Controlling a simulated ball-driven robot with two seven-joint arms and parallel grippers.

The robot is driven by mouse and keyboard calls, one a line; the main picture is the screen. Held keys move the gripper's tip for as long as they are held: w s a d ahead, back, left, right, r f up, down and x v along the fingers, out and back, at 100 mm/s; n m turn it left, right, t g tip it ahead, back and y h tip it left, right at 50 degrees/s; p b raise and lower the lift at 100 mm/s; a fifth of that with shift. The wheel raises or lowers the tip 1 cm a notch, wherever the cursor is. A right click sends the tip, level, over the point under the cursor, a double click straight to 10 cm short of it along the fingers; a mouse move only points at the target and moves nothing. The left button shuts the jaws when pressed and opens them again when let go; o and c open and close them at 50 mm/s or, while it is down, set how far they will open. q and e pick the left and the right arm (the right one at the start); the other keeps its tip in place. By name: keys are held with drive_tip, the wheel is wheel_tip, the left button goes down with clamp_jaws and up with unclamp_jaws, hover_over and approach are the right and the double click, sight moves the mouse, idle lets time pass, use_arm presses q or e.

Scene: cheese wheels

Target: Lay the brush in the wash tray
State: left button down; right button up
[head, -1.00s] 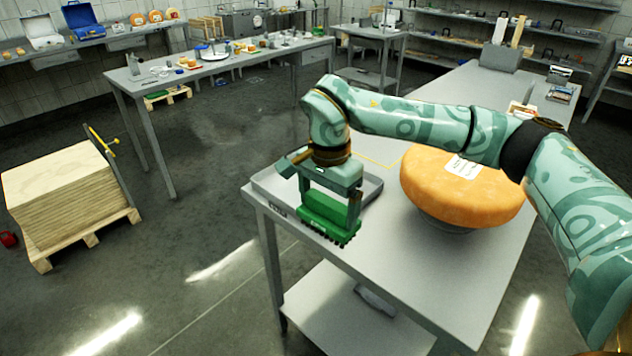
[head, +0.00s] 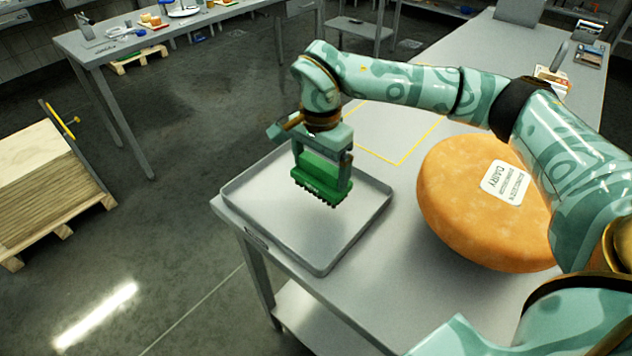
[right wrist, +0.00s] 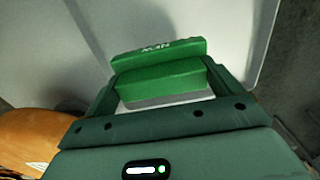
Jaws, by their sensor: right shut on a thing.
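The green brush (head: 322,180) is in my right gripper (head: 320,160), bristles facing down. My right gripper is shut on the brush's upper part. The wash tray (head: 338,254) is a shallow grey tray with a low rim at the table's near left corner. The brush hangs over the inside of the tray and appears to be above its floor; the exact gap is hard to tell. In the right wrist view the brush (right wrist: 160,75) sits between the fingers, with the pale tray floor (right wrist: 232,40) beyond it. My left gripper is not in view.
A big orange cheese wheel (head: 480,205) with a white label stands right of the tray, under my right arm. A yellow outlined area (head: 392,140) on the table behind the tray is clear. A pallet with stacked boards (head: 45,185) stands on the floor at left.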

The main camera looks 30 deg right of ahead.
sight(317, 177)
drive_tip(key=shift+w+a+f, duration=0.1)
drive_tip(key=shift+a+f, duration=0.65)
drive_tip(key=shift+f, duration=0.15)
drive_tip(key=f, duration=0.1)
drive_tip(key=f+b, duration=0.1)
drive_tip(key=shift+d+f, duration=0.4)
drive_tip(key=shift+f, duration=0.2)
drive_tip(key=o, duration=0.7)
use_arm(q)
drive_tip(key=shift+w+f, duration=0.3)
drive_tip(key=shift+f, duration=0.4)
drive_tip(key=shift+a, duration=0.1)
